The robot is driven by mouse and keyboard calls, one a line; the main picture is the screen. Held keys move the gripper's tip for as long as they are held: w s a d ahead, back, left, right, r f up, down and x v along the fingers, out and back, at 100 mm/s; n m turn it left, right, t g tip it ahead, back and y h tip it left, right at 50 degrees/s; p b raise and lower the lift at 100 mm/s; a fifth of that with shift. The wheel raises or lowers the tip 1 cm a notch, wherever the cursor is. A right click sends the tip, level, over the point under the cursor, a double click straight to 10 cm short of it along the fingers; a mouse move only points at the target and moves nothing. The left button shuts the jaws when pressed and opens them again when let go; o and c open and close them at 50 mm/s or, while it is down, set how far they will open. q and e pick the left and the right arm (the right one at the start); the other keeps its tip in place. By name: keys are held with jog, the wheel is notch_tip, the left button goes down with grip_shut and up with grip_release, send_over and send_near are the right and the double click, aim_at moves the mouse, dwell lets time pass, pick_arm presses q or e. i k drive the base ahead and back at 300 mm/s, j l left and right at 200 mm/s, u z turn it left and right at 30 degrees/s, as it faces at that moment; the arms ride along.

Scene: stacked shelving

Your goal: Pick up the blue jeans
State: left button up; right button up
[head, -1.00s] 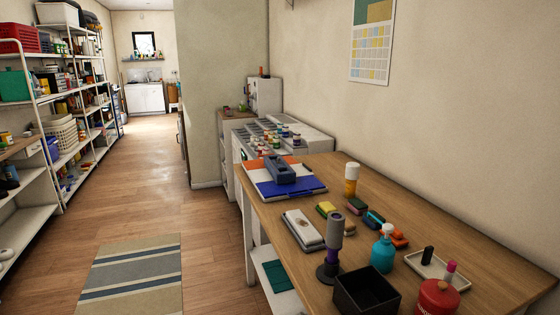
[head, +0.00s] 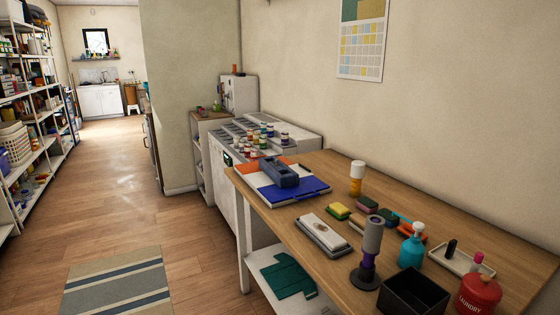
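I see no blue jeans that I can make out in the head view. A folded dark green cloth (head: 287,277) lies on the low white shelf under the wooden table; it does not look like jeans. A flat blue item (head: 299,191) lies on the table beside a dark blue-grey object (head: 279,173), and it looks like a folder or binder. Neither of my grippers shows in the head view.
White shelving (head: 33,177) stands at the left. A striped rug (head: 117,284) lies on the otherwise open floor.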

aim_at(284, 176)
jog(key=i+j+z, duration=0.2)
jog(key=i+j, duration=0.15)
jog(key=i+j+z, duration=0.15)
jog(key=i+j, duration=0.15)
jog(key=j, duration=0.2)
jog(key=i+j+z, duration=0.25)
jog(key=i+j, duration=0.5)
jog(key=i+j+z, duration=0.15)
jog(key=z, duration=0.2)
jog(key=i+j+z, duration=0.1)
jog(key=j+z, duration=0.15)
jog(key=z, duration=0.15)
jog(key=j+z, duration=0.35)
jog(key=i+j+z, duration=0.1)
jog(key=j+z, duration=0.25)
jog(key=j, duration=1.75)
jog(key=k+z, duration=0.05)
